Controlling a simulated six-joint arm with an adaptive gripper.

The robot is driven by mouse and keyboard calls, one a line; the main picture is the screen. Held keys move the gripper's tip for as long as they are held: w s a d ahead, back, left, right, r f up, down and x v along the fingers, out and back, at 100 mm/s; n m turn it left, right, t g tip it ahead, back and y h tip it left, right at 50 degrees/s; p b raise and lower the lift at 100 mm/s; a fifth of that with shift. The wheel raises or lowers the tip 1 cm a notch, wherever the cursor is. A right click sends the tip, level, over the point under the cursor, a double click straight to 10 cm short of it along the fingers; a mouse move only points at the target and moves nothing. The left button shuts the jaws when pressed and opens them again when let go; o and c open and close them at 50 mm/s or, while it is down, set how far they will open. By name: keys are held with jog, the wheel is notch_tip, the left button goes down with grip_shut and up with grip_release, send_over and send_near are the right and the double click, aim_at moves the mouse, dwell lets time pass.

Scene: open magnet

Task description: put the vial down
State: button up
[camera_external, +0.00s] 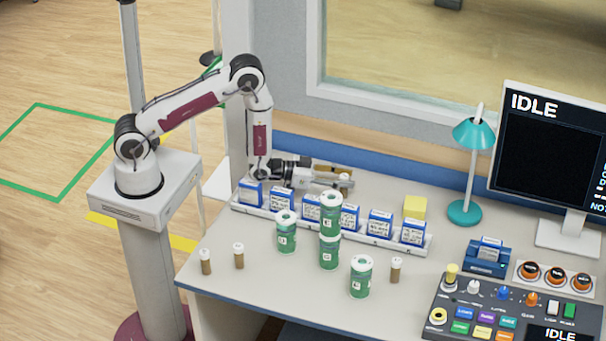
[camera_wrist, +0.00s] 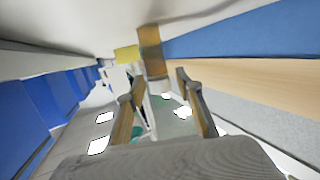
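A brown vial (camera_external: 345,187) with a pale cap is upright at my fingertips, behind the row of blue-and-white boxes. In the wrist view the vial (camera_wrist: 151,45) shows upside down, its brown body just past the fingertips and its lower end appearing to meet the desk. My gripper (camera_external: 342,178) reaches in from the left, low over the back of the desk. In the wrist view the fingers of my gripper (camera_wrist: 157,80) are apart, with gaps visible beside the vial. Part of the vial is hidden by a finger in the external view.
A white rail (camera_external: 262,212) of blue-and-white boxes runs in front of my gripper. Several green jars (camera_external: 361,277) and three other brown vials (camera_external: 238,257) stand nearer the front. A yellow block (camera_external: 414,207), teal lamp (camera_external: 465,212) and control panel (camera_external: 480,315) are to the right.

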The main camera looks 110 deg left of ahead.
jog(key=shift+v, duration=3.75)
jog(key=shift+r, duration=0.1)
jog(key=w+d+r+m+g+h, duration=0.2)
jog(key=w+d+r, duration=0.1)
jog(key=d+r, duration=0.55)
jog(key=s+d+r+g+h, duration=0.2)
jog(key=s+d+r, duration=0.35)
jog(key=r, duration=0.45)
jog(key=s+d+r+m+g, duration=0.1)
jog(key=s+d, duration=0.3)
jog(key=s, duration=0.4)
jog(key=s+d+r+g+h, duration=0.1)
jog(key=s+d+r, duration=0.3)
jog(key=s, duration=0.5)
jog(key=s+d+r+m+g+h, duration=0.1)
jog(key=s+d+r+g, duration=0.1)
jog(key=s+d, duration=0.3)
jog(key=s, duration=0.3)
jog(key=shift+s+d+r+m+g, duration=0.15)
jog(key=shift+s+d+m+g, duration=0.15)
jog(key=shift+g, duration=0.1)
jog(key=shift+o, duration=0.6)
jog(key=shift+w, duration=0.1)
